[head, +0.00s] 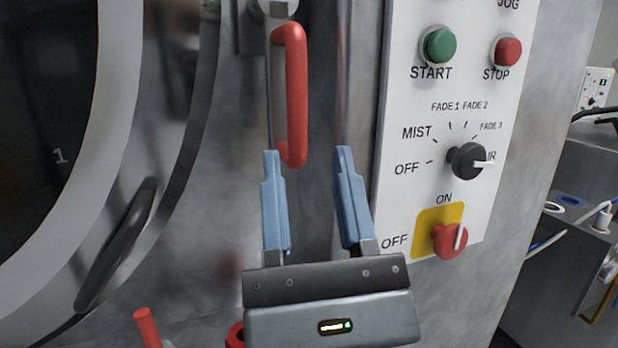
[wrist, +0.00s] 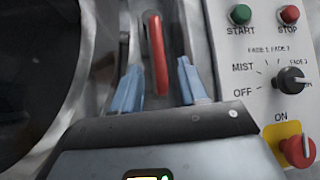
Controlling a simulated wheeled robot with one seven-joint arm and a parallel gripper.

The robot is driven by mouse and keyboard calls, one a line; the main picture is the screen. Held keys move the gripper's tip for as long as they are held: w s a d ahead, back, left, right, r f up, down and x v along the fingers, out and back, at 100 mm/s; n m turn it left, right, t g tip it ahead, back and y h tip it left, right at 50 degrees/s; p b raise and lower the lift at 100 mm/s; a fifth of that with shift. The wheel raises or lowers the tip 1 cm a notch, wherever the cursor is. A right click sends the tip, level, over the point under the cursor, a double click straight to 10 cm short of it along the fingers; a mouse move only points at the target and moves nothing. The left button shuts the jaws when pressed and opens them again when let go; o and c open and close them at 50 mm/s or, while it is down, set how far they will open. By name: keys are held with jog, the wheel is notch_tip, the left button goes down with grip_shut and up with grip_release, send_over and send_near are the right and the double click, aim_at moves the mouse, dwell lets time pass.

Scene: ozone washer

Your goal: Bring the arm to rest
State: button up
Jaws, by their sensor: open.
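My gripper (head: 307,153) is open, with its two blue fingers apart and nothing visible between them. It is in front of the washer's steel front, just below the red handle (head: 296,95) in the head view. In the wrist view the red handle (wrist: 158,55) shows between and beyond the fingertips of my gripper (wrist: 158,75). I cannot tell whether a finger touches the handle.
The control panel (head: 400,205) is close on the right, with a green START button (head: 439,45), a red STOP button (head: 507,50), a black dial (head: 467,160) and a red switch (head: 450,240). The round door (head: 110,130) with a dark handle (head: 117,245) is left.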

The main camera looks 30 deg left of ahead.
jog(key=s+d+f+m+g+h, duration=0.3)
jog(key=d+f+m+h, duration=0.6)
jog(key=d+f+m, duration=1.2)
jog(key=s+d+f+m+g+h+p, duration=0.1)
jog(key=s+d+f+m+h, duration=0.2)
jog(key=s+d+m, duration=0.4)
jog(key=s+d+f+m+g+h, duration=0.1)
jog(key=s+d+f+m+h, duration=0.3)
jog(key=s+m, duration=1)
jog(key=d+m, duration=0.2)
jog(key=d, duration=0.1)
jog(key=shift+g+h+p, duration=0.35)
jog(key=shift+g+h, duration=0.05)
jog(key=shift+s+d, duration=0.15)
